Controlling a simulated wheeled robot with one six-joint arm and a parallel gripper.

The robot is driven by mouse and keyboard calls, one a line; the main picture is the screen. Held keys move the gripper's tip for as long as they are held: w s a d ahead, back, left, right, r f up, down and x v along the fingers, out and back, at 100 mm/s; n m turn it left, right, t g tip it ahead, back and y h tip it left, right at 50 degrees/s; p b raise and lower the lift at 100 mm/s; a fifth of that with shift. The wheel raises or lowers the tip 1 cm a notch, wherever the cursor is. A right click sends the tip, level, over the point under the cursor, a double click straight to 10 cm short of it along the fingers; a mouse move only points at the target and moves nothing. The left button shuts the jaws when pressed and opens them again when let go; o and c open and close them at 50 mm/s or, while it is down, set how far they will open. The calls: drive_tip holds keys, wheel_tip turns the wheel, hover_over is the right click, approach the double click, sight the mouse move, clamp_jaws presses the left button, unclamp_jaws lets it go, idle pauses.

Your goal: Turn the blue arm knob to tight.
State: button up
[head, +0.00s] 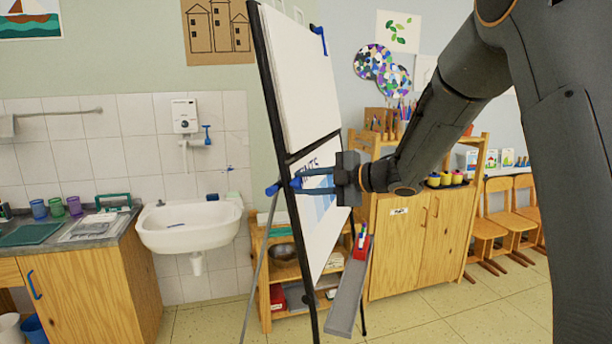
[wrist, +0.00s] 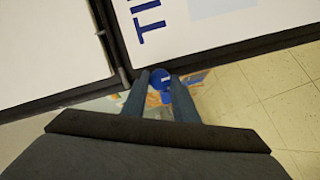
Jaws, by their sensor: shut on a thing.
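The blue arm knob (wrist: 159,79) sits at the dark frame edge of the flipchart easel (head: 262,75) and carries a small pale mark. In the head view the knob (head: 296,183) shows at the easel's edge, at about mid-height. My gripper (head: 304,181) reaches in from the right with its fingers pointing left. In the wrist view my gripper (wrist: 160,88) has one finger on each side of the knob and is shut on it. The fingers hide part of the knob. I cannot read a tight or loose marking.
Another blue knob (head: 272,189) is on the easel's left side. A grey pen tray (head: 348,295) with a red item hangs below my gripper. A white sink (head: 190,226) is at left, and a wooden cabinet (head: 400,255) stands behind my arm. Floor at lower right is clear.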

drive_tip(key=shift+m+p, duration=0.4)
drive_tip(key=o, duration=1.1)
drive_tip(key=shift+c, duration=0.2)
drive_tip(key=shift+d, duration=0.1)
drive_tip(key=b+v, duration=0.2)
drive_tip(key=v, duration=0.5)
drive_tip(key=shift+s+d+r+b, duration=0.2)
drive_tip(key=shift+d+r+b, duration=0.05)
drive_tip(key=shift+b, duration=0.1)
